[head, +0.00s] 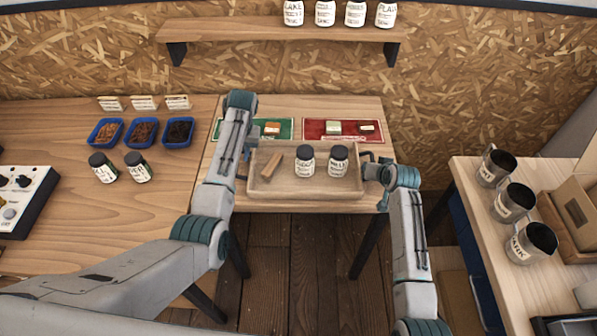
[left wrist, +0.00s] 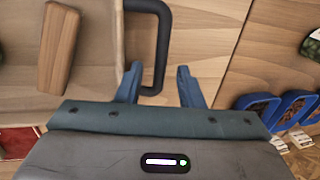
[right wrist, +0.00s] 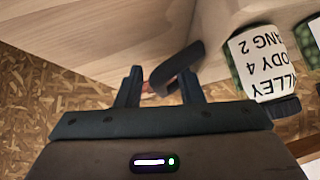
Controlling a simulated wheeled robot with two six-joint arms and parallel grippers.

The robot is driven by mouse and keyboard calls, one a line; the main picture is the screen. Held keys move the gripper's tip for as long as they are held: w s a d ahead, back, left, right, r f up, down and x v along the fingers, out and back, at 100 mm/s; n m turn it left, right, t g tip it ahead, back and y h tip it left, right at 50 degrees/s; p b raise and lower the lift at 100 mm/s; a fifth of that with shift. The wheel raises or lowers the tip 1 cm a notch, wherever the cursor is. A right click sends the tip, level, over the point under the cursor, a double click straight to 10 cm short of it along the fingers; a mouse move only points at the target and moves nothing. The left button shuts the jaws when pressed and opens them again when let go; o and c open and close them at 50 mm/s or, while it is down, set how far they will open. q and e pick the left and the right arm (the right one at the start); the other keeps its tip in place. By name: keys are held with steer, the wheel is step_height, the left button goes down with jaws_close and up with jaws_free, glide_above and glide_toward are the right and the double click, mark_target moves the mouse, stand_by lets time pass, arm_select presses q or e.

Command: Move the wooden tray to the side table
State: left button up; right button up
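The wooden tray (head: 310,187) lies on the middle table, with a dark handle at each end. It carries a wooden block (head: 272,171) and two white-labelled jars, one left (head: 305,161) and one right (head: 338,160). My left gripper (left wrist: 159,82) is open at the tray's left handle (left wrist: 163,45); its fingers are either side of the bar, with a gap. In the head view my arm partly hides that handle. My right gripper (right wrist: 161,82) is open at the right handle (right wrist: 178,66), which shows between and beyond its fingertips. Whether it touches a finger is unclear.
A table at the right (head: 475,170) holds several metal pitchers (head: 514,202) and a cardboard box (head: 575,210). The left counter (head: 60,130) holds blue bean trays (head: 143,133) and two jars. Green and red mats (head: 343,136) lie behind the tray. A shelf (head: 280,29) hangs above.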

arm_select(q)
steer(key=v, duration=0.8)
steer(key=shift+r, duration=0.3)
arm_select(e)
steer(key=v, duration=1.2)
